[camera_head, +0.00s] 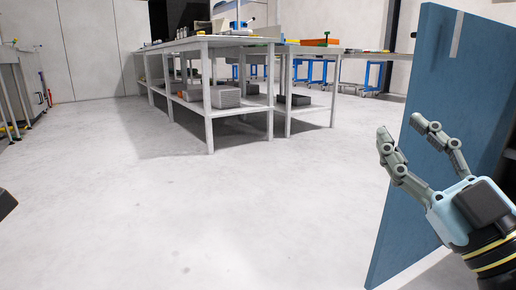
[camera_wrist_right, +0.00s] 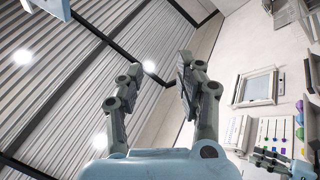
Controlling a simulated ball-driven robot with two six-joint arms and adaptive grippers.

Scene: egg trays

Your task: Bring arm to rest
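My right gripper (camera_head: 400,138) is raised at the right of the head view, in front of a blue panel. Its two fingers stand apart with nothing between them. In the right wrist view the same gripper (camera_wrist_right: 157,85) points up toward the ceiling, fingers spread and empty. My left gripper does not show clearly; only a dark piece sits at the left edge of the head view, and I cannot tell what it is. No egg tray can be made out for certain.
A blue panel (camera_head: 425,95) stands upright close behind my right gripper. A long grey workbench (camera_head: 209,100) with a lower shelf stands farther back. Blue-framed stands (camera_head: 372,78) are behind it. The pale floor (camera_head: 200,210) in the middle is clear.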

